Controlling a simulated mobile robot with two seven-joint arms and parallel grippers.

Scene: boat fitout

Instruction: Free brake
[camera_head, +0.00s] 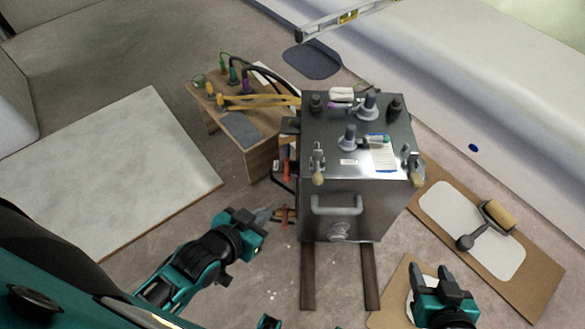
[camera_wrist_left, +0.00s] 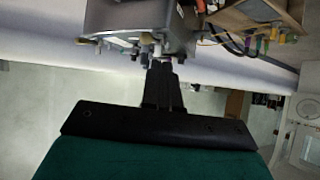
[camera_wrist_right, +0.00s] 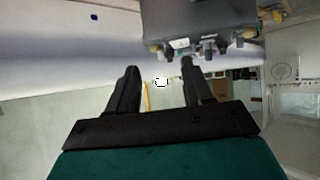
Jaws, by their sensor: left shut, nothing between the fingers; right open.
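A grey metal box (camera_head: 385,213) stands on two dark rails (camera_head: 308,275), with a handle (camera_head: 337,210) and a round fitting (camera_head: 339,231) on its front. A clamp-like lever with a tan tip sits at the left front top edge (camera_head: 318,178) and another at the right (camera_head: 416,178). I cannot tell which part is the brake. My left gripper (camera_head: 264,215) is shut and empty, left of the box front and apart from it. My right gripper (camera_head: 442,270) is open and empty, in front and right of the box. Both wrist views show the box inverted (camera_wrist_left: 135,14) (camera_wrist_right: 195,18).
A wooden stand (camera_head: 255,160) with coloured plugs and cables is left of the box. A board with a roller (camera_head: 499,215) lies to the right. Another board (camera_head: 390,300) is beside my right gripper. A large pale panel (camera_head: 110,170) lies left. The floor before the rails is mostly clear.

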